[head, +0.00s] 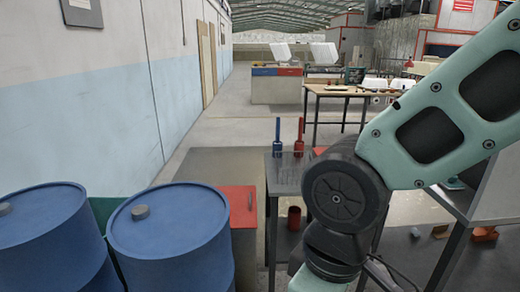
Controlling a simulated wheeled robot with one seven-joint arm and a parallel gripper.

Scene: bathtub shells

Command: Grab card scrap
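I cannot pick out the card scrap for certain. A small tan piece (440,231) lies at the lower right on a dark surface, and it is too small to tell whether it is card. An orange-brown piece (484,234) lies to its right. My arm crosses the right half of the head view, and its lower end runs out of the bottom edge. My gripper is not in view, so its state and anything in it are hidden.
Two blue drums (170,218) and a red-topped cabinet (238,206) stand at the lower left. A workbench (335,91) stands farther back.

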